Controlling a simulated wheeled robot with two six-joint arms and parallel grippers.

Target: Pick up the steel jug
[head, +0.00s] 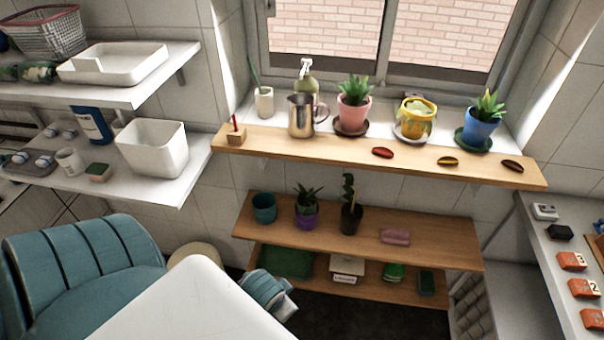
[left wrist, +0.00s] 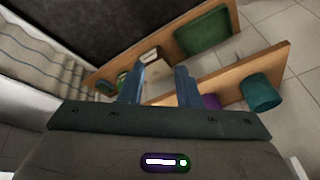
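The steel jug (head: 300,115) stands upright on the upper wooden shelf below the window, its handle on the right side. It stands between a white cup (head: 264,102) with a green stem and a pink plant pot (head: 353,115). My left gripper shows in the left wrist view (left wrist: 160,72), with its two blue fingers apart and nothing between them. It points toward the lower shelves, away from the jug. The jug is not in the left wrist view. My right gripper is not in view.
A yellow pot (head: 415,121) and a blue pot (head: 479,130) stand right of the jug. A wooden block (head: 236,137) with a red stick sits left of it. A white bin (head: 151,148) stands on the left shelf.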

